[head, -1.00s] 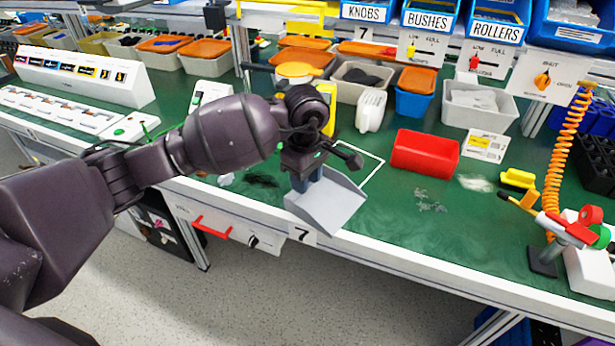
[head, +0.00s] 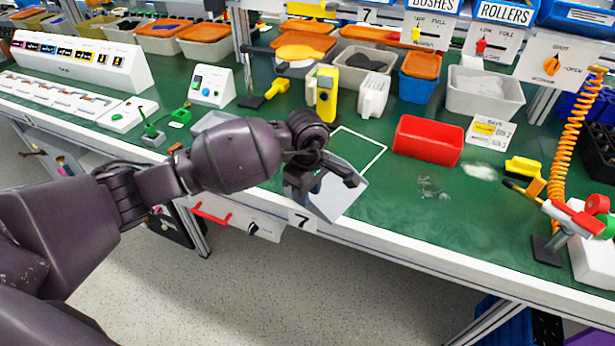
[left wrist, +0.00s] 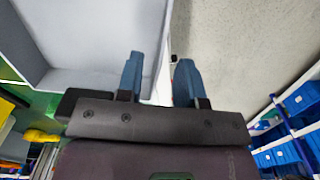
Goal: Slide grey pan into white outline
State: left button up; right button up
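The grey pan (head: 345,197) lies at the table's front edge above the "7" label, its near part at or over the edge. In the head view it is partly covered by my left gripper (head: 316,184). The white outline (head: 372,165) is a painted rectangle on the green top, just behind the pan. In the left wrist view the pan (left wrist: 85,45) fills the upper left. My left gripper's blue fingers (left wrist: 160,80) are apart there, with a pale strip between them. I cannot tell whether they touch the pan. My right gripper is not in view.
A red bin (head: 428,140) stands right of the outline. A yellow device (head: 322,92) and a white container (head: 373,95) stand behind it. An orange coiled hose (head: 567,140) hangs at the right. The green top between outline and red bin is clear.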

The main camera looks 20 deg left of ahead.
pick_arm(q)
jog(key=shift+f, duration=1.25)
grip_shut()
